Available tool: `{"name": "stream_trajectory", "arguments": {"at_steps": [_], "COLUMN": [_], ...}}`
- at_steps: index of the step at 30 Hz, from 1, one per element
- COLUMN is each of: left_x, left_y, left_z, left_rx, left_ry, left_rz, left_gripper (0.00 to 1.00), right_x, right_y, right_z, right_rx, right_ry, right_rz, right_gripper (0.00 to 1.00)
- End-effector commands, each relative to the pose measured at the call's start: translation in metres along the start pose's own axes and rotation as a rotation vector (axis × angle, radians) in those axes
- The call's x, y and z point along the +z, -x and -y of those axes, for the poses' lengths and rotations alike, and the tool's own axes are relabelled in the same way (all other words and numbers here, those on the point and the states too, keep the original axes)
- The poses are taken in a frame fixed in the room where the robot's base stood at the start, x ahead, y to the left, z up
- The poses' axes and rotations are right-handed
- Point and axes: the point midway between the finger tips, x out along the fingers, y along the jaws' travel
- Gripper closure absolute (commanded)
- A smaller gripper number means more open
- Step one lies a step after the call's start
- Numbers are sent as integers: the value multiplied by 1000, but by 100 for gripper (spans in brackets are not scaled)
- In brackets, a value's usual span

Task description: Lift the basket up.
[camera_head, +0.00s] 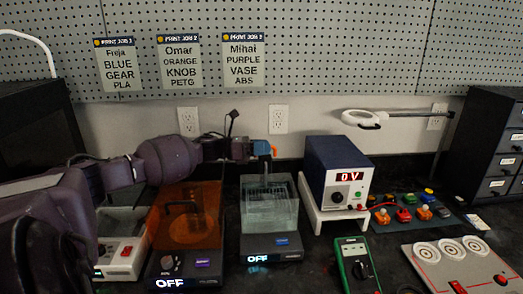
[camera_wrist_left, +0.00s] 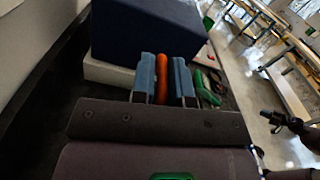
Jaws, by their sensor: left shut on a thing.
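My left gripper (camera_head: 266,150) is directly above the tank. In the left wrist view, its two blue finger pads (camera_wrist_left: 162,80) are closed on a slim orange bar (camera_wrist_left: 163,82), which looks like the basket's handle. The basket seems to be still within the tank walls; its lower edge is blurred. A dark shape (camera_wrist_left: 283,122) at the right of the left wrist view looks like my right gripper; its fingers are unclear.
A blue power supply (camera_head: 338,172) on a white stand is close right of the tank. An orange-covered machine (camera_head: 187,215) stands close left. A green multimeter (camera_head: 355,262) lies in front right. The pegboard wall (camera_head: 320,60) is behind.

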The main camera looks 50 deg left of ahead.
Motion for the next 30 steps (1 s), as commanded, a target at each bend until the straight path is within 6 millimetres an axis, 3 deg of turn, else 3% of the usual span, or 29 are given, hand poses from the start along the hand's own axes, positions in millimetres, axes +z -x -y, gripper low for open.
{"name": "stream_trajectory", "arguments": {"at_steps": [1,6,18,19,22,30], "left_x": [33,66,68,68,68,66], "left_y": [0,0,0,0,0,0], "left_z": [7,13,14,14,13,12], "left_rx": [-5,-5,-5,-4,-3,-1], "left_ry": [-16,-15,-8,-8,-8,-8], "left_rz": [22,23,15,15,15,12], "left_gripper": [100,100,100,81,66,64], "right_x": [-13,-18,-8,-8,-9,-9], "right_y": [5,10,10,10,11,10], "right_z": [-2,-2,1,1,1,-2], "right_rx": [3,8,9,9,9,8], "right_ry": [-2,-10,-23,-22,-22,-9], "right_rz": [-20,-26,-11,-12,-13,-12], "right_gripper": [100,100,100,100,100,100]}}
